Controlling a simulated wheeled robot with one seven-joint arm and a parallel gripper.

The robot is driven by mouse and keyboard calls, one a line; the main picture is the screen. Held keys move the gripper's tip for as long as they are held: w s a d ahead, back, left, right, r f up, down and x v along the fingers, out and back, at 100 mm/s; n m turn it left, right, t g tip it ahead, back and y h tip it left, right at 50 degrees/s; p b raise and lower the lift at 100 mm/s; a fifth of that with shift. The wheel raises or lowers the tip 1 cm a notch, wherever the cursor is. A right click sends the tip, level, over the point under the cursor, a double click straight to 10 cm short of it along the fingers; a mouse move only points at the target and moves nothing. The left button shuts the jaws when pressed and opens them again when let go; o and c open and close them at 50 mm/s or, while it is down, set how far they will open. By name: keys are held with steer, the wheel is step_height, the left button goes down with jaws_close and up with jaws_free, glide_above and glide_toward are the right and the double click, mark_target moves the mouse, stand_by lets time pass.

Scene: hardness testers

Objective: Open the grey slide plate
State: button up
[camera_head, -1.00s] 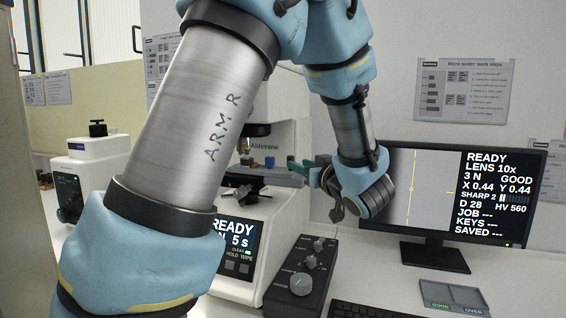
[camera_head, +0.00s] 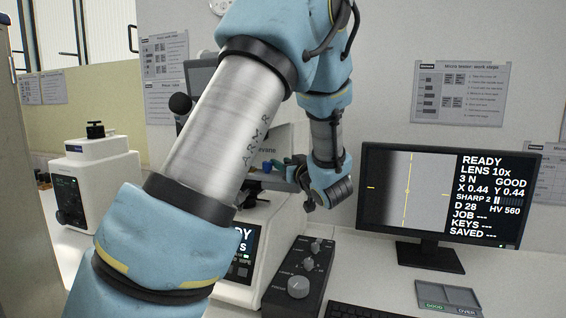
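The hardness tester (camera_head: 239,290) stands behind my arm, mostly hidden by it. A grey flat plate (camera_head: 268,181) at its stage shows left of my gripper, with a small blue piece (camera_head: 267,166) above it. I cannot tell for sure that this is the slide plate. My gripper (camera_head: 291,172) is at the plate's right end, pointing left. Its fingers are small and partly hidden, so whether they touch the plate or are open does not show.
A control box with knobs (camera_head: 297,287) stands right of the tester, beside a keyboard (camera_head: 355,311). A monitor (camera_head: 440,255) reads READY. A two-part tray (camera_head: 449,298) lies front right. A second white tester (camera_head: 95,185) stands at left.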

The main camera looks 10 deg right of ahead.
jaws_close()
stand_by(1.4)
